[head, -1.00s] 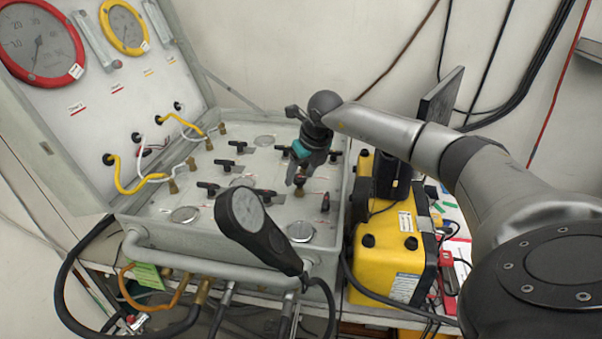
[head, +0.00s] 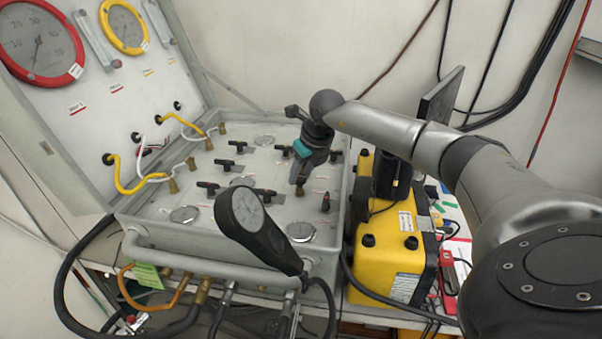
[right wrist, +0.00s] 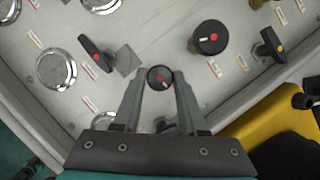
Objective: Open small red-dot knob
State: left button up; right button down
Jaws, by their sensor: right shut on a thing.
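The small round black knob with a red dot (right wrist: 160,77) stands on the grey panel (right wrist: 165,40) in the right wrist view. My right gripper (right wrist: 160,84) has one finger on each side of it and is shut on it. In the head view my right gripper (head: 299,182) points down at the right part of the panel, and the knob is mostly hidden under the fingers. My left gripper is not in view.
Near the held knob are a larger round black knob with a red dot (right wrist: 210,37), a red-dot lever (right wrist: 95,53) and a yellow-dot lever (right wrist: 269,45). A yellow case (head: 385,260) stands to the right.

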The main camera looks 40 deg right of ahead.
jog(key=n+y, duration=0.1)
jog(key=n, duration=0.1)
jog(key=n+b, duration=0.1)
jog(key=n, duration=0.1)
jog(key=shift+w+d+n+y, duration=0.1)
jog(key=shift+d+n+y, duration=0.05)
jog(key=shift+n+y, duration=0.2)
jog(key=n+g+y+b, duration=0.1)
jog(key=n, duration=0.2)
jog(key=shift+n+y, duration=0.25)
jog(key=n+b, duration=0.1)
jog(key=n, duration=0.1)
jog(key=shift+w+d+n+g+y, duration=0.1)
jog(key=shift+n+g+y, duration=0.2)
jog(key=shift+y, duration=0.1)
jog(key=shift+n+g+y+b, duration=0.3)
jog(key=shift+n+g+b, duration=0.2)
jog(key=shift+n+b, duration=0.75)
jog(key=shift+d+n, duration=0.1)
jog(key=shift+n, duration=0.25)
jog(key=shift+c, duration=2.3)
grip_release()
jog(key=p+v, duration=0.1)
jog(key=v, duration=0.6)
jog(key=shift+r, duration=0.35)
